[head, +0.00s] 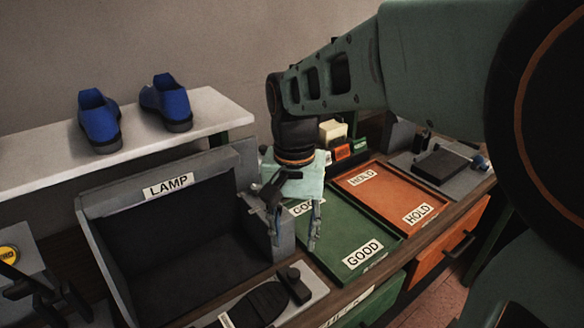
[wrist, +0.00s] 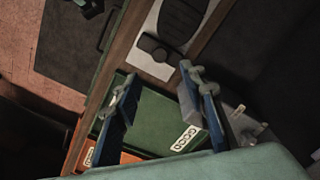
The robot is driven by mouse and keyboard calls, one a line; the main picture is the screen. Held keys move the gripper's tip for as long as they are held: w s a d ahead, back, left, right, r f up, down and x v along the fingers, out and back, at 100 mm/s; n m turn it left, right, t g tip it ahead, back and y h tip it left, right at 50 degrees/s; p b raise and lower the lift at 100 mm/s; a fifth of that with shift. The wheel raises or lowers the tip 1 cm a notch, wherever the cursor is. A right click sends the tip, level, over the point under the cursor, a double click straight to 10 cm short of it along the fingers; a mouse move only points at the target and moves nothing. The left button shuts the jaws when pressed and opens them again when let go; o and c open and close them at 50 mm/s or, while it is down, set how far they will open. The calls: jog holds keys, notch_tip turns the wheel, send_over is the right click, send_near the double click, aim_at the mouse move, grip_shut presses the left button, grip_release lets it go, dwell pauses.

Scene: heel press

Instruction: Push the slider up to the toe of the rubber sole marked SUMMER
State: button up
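A dark rubber sole (head: 262,302) lies on a pale board (head: 312,293) in front of the LAMP box; the sole also shows in the wrist view (wrist: 184,18). A small dark slider block (head: 297,286) sits close to one end of the sole, and it shows in the wrist view (wrist: 155,47). I cannot tell whether they touch. No SUMMER marking is readable; a white label at the sole's near end is cut off. My gripper (head: 294,240) is above and behind the slider, fingers apart and empty, as the wrist view (wrist: 158,72) shows.
The grey LAMP box (head: 112,200) rises just left of my gripper. The green GOOD tray (head: 345,235) and orange HOLD tray (head: 385,195) lie to the right. Blue shoes (head: 100,121) stand on a white shelf (head: 40,158). Another dark pad (head: 441,166) lies at the far right.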

aim_at(293, 273)
notch_tip(293, 273, down, 10)
jog(key=shift+f+b, duration=0.25)
jog(key=shift+b, duration=0.15)
jog(key=shift+a, duration=0.1)
jog(key=c, duration=0.8)
